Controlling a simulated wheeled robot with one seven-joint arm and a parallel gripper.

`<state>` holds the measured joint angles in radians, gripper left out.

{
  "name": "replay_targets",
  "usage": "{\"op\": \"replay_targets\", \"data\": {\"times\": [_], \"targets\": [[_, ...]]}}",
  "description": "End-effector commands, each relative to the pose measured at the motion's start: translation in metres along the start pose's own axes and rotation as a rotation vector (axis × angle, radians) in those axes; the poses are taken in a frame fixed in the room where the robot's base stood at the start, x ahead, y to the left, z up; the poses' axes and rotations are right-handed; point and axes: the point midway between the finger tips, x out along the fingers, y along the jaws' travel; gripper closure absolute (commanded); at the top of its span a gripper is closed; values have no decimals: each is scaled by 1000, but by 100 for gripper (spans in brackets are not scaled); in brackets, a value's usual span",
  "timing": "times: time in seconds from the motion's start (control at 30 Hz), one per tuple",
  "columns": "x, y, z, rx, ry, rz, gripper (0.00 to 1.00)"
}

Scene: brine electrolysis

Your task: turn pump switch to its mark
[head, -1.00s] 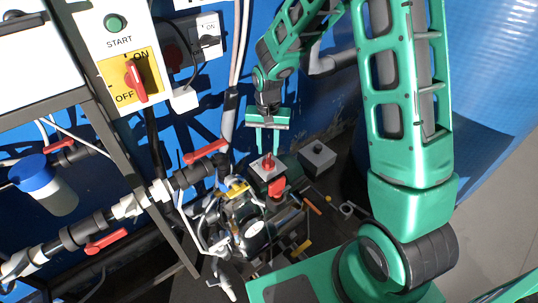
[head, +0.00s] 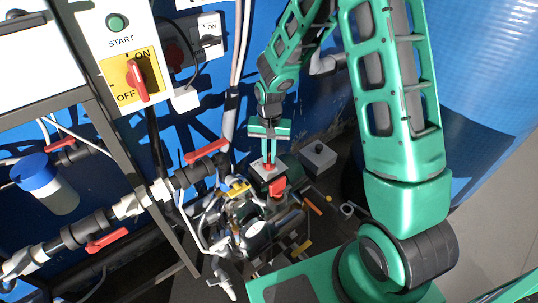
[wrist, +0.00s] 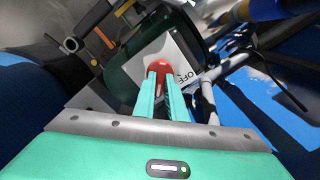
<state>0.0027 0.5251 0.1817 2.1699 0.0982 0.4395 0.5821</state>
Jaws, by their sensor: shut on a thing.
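The pump switch is a white plate (head: 265,175) with a red knob (head: 270,168) on top, low in the middle of the head view. In the wrist view the red knob (wrist: 159,65) sits between my fingertips, and the white plate (wrist: 178,52) carries the letters OFF. My gripper (head: 270,160) points down from above and is shut on the red knob. The fingers hide part of the knob. The mark to turn to cannot be made out.
A grey box with a black knob (head: 318,155) stands just right of the switch. Piping with red-handled valves (head: 206,152), a pump (head: 245,220) and loose tools crowd the left and front. A control panel (head: 130,75) with another red ON/OFF knob hangs at upper left.

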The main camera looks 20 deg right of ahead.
Motion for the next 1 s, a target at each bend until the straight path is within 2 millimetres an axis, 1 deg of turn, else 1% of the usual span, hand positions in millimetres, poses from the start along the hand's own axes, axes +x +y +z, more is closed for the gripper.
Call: {"op": "replay_targets", "data": {"times": [0.17, 0.37, 0.57, 1.0], "targets": [[0, -2, 0, -16, 4, 3, 100], [0, -4, 0, -102, 4, 3, 100], [-1, -5, 1, -258, 4, 3, 100], [-1, -5, 1, -677, 5, 4, 100]]}}
